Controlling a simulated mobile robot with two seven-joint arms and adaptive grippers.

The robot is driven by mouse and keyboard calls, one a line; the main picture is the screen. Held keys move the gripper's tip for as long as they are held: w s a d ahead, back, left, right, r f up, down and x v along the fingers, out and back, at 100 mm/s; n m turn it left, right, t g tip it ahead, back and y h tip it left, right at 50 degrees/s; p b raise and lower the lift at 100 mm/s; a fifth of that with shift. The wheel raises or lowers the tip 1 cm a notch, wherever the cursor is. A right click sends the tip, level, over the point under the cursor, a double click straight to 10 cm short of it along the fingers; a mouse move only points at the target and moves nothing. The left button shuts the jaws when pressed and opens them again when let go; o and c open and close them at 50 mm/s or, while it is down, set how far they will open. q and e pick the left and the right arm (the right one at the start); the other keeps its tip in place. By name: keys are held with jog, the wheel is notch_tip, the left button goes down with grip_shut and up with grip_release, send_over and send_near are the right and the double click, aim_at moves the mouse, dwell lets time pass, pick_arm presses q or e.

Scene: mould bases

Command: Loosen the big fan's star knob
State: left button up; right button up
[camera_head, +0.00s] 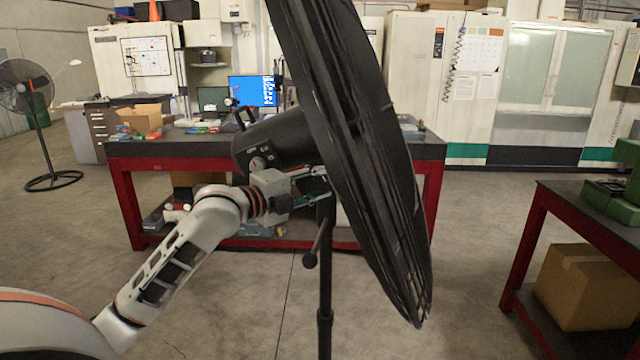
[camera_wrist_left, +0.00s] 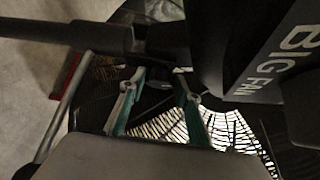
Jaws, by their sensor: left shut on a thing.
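The big fan (camera_head: 375,150) stands in front of me, its round black cage seen nearly edge-on and its motor housing (camera_head: 275,138) pointing left. My left gripper (camera_head: 318,184) reaches in from the left, just under the housing and behind the cage, near the top of the stand pole (camera_head: 325,300). In the left wrist view, the green-edged fingers of the gripper (camera_wrist_left: 160,82) are shut on a dark part at the fan's tilt joint, beside the housing marked "BIG FAN" (camera_wrist_left: 268,65). The star knob is hard to make out between the fingers. My right gripper is out of view.
A red-legged workbench (camera_head: 170,148) stands behind the fan. A second red bench (camera_head: 590,212) with green boxes is at the right, a cardboard box (camera_head: 585,285) under it. Another fan (camera_head: 30,90) stands far left.

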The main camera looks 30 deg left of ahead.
pick_arm(q)
jog(key=shift+f, duration=0.1)
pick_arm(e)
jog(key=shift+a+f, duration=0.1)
pick_arm(q)
jog(key=shift+f+n+t+b, duration=0.15)
jog(key=shift+n+t+b, duration=0.2)
jog(key=shift+b, duration=0.45)
jog(key=shift+f+n+t+b, duration=0.2)
jog(key=shift+n+t+b, duration=0.25)
jog(key=shift+b, duration=0.3)
jog(key=shift+n+t+b, duration=0.3)
jog(key=shift+t+b, duration=0.05)
jog(key=shift+t, duration=0.05)
jog(key=shift+w+f+n+t+b, duration=0.1)
jog(key=shift+n+t+b, duration=0.75)
jog(key=shift+n, duration=0.35)
jog(key=shift+n+t, duration=0.45)
jog(key=shift+n, duration=0.15)
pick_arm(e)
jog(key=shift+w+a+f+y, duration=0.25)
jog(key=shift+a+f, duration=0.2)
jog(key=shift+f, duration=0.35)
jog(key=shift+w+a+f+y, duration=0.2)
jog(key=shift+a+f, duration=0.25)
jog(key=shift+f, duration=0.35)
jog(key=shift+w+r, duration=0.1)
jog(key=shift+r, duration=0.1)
